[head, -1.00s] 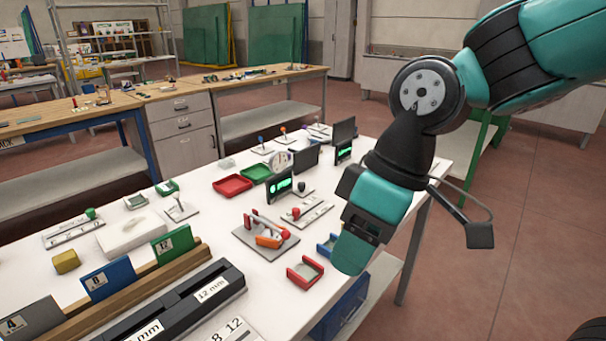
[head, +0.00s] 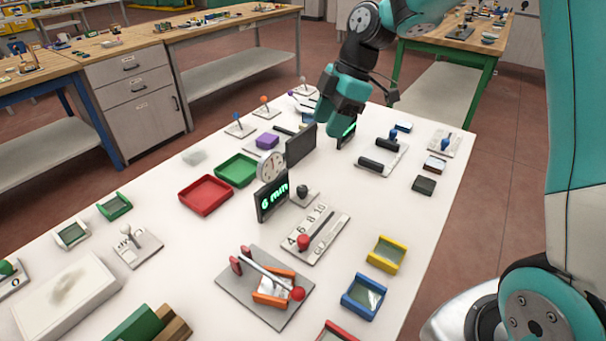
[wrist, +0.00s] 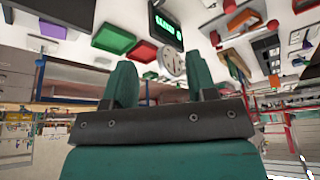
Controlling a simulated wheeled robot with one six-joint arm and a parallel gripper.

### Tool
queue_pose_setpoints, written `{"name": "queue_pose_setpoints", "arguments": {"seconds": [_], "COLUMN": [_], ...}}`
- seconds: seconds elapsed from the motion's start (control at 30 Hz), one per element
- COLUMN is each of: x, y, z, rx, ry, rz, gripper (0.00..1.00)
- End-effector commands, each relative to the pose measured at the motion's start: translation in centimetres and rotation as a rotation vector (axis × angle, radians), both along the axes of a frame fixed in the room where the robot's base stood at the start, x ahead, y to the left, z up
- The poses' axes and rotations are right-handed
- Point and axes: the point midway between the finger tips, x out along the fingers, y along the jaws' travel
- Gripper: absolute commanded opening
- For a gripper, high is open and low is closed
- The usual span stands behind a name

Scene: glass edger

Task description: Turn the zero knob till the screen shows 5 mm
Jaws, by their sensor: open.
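A small dark screen (head: 272,196) stands on the white table and reads "6 mm" in green in the head view. A dark round knob (head: 302,190) sits on a small pale plate just right of the screen; I take it for the zero knob. My gripper (head: 342,103) is above the far part of the table, beyond the screen and knob and apart from both. In the wrist view its two teal fingers (wrist: 160,86) are spread with nothing between them. A screen with green digits (wrist: 164,20) shows beyond them; I cannot make out the knob there.
A round dial (head: 269,165) and a dark panel (head: 301,144) stand near the screen. A second green-lit screen (head: 347,133) is partly hidden by my gripper. A lever plate with a red ball (head: 304,242) lies in front of the knob. Red (head: 206,195) and green trays are left.

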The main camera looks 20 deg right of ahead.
Motion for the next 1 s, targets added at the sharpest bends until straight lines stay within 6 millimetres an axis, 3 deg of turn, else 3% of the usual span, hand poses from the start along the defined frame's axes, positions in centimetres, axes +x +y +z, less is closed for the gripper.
{"name": "queue_pose_setpoints", "arguments": {"seconds": [0.27, 0.7, 1.0], "x": [-0.3, -0.2, -0.1], "y": [-0.4, 3.2, 4.2], "z": [-4.6, -13.3, -15.6], "rx": [0.000, -0.002, -0.002], "ry": [0.008, 0.006, 0.003], "rz": [-0.037, -0.038, -0.038], "gripper": [0.52, 0.52, 0.52]}}
